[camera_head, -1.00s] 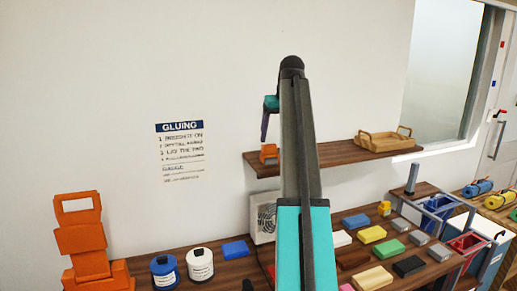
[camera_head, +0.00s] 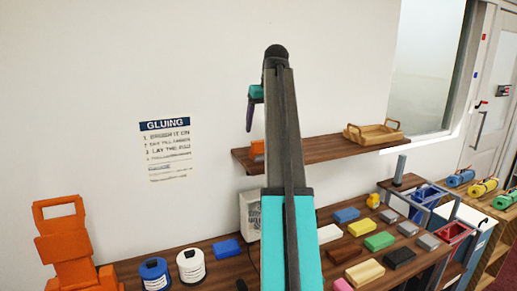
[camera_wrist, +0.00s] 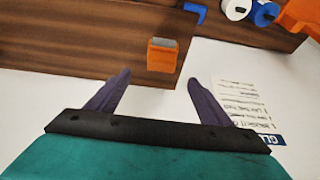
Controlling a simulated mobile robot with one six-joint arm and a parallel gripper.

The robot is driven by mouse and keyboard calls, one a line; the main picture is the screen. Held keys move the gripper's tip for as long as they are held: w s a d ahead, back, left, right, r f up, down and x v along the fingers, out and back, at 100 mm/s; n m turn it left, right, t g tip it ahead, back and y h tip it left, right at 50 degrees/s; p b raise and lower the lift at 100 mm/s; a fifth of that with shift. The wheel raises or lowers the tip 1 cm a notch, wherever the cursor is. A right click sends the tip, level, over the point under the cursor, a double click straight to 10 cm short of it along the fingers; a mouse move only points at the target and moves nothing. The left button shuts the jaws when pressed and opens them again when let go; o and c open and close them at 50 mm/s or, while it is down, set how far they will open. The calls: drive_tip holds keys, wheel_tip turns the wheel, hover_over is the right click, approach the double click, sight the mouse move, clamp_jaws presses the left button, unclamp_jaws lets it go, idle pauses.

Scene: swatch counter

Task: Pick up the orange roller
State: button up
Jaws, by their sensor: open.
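A small orange piece with a grey end, which I take for the orange roller (camera_wrist: 162,56), sits on the brown wooden shelf (camera_wrist: 60,50) in the wrist view. In the head view the orange roller (camera_head: 257,148) shows at the shelf's left end, partly hidden by my arm. My gripper (camera_wrist: 159,80) is open and empty, its two purple fingers apart. In the wrist view the roller appears between and beyond the fingertips, apart from both. In the head view my gripper (camera_head: 249,128) points down above the shelf's left end.
A wooden tray (camera_head: 373,129) stands on the shelf's right part. The counter below holds several coloured blocks, a blue tin (camera_head: 155,274) and a white tin (camera_head: 191,266). A large orange stacked form (camera_head: 68,245) stands at left. A gluing notice (camera_head: 166,150) hangs on the wall.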

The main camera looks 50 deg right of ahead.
sight(259, 141)
drive_tip(key=shift+p+x, duration=1.15)
drive_tip(key=shift+x, duration=2.55)
drive_tip(key=shift+f, duration=0.15)
drive_tip(key=shift+p+x, duration=1.1)
drive_tip(key=shift+p, duration=0.15)
drive_tip(key=shift+a+p+x, duration=0.2)
drive_tip(key=shift+p+x, duration=0.25)
drive_tip(key=shift+x, duration=0.9)
drive_tip(key=shift+s+f, duration=0.1)
drive_tip(key=c, duration=1.3)
